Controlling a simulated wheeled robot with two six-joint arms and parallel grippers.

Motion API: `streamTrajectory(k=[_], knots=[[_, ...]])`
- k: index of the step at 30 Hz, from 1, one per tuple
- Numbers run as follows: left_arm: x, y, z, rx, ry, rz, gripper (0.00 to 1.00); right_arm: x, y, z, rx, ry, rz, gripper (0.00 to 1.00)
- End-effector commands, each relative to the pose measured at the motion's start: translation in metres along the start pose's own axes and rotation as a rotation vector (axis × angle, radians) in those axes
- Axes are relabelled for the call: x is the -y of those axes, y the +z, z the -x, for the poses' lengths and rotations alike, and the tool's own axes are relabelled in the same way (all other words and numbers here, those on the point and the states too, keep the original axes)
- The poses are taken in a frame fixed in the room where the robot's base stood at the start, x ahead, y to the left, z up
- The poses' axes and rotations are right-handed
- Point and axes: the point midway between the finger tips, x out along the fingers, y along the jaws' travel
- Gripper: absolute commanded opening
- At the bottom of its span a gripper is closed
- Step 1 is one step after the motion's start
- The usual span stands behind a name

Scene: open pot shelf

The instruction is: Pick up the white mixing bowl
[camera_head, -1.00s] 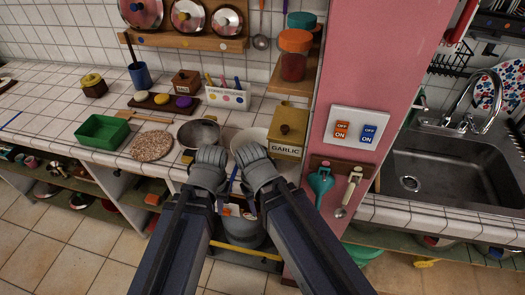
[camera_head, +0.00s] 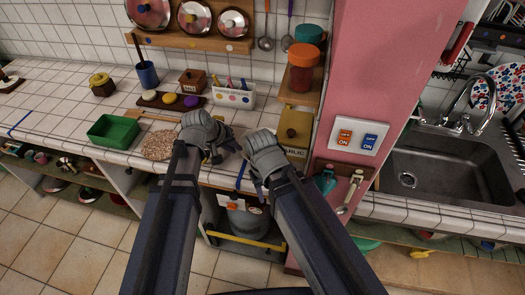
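The white mixing bowl (camera_head: 238,134) is on the tiled counter, mostly hidden. Only a pale part of it shows between my two grippers. My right gripper (camera_head: 256,166) is at the bowl's right front, near the counter edge. I cannot tell whether either gripper touches the bowl, and the fingers are too unclear to show whether they are open or shut.
A yellow garlic box (camera_head: 294,128) stands close on the right, beside the pink wall (camera_head: 375,70). A green tray (camera_head: 113,131) and a round speckled mat (camera_head: 158,146) lie to the left. A white utensil holder (camera_head: 234,97) stands behind.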

Motion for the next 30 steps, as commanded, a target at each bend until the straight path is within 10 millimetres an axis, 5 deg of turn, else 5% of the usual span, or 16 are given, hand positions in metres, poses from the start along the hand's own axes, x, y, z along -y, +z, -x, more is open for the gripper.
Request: streamTrajectory(k=[20,30], knots=[[-0.001,-0.001,-0.030,-0.001,0.003,0.002,0.15,0.002,-0.002,-0.025,0.000,0.000,0.000,0.50],[-0.001,-0.003,-0.070,-0.001,0.003,0.002,0.15,0.006,-0.004,-0.060,0.000,0.000,0.000,0.50]])
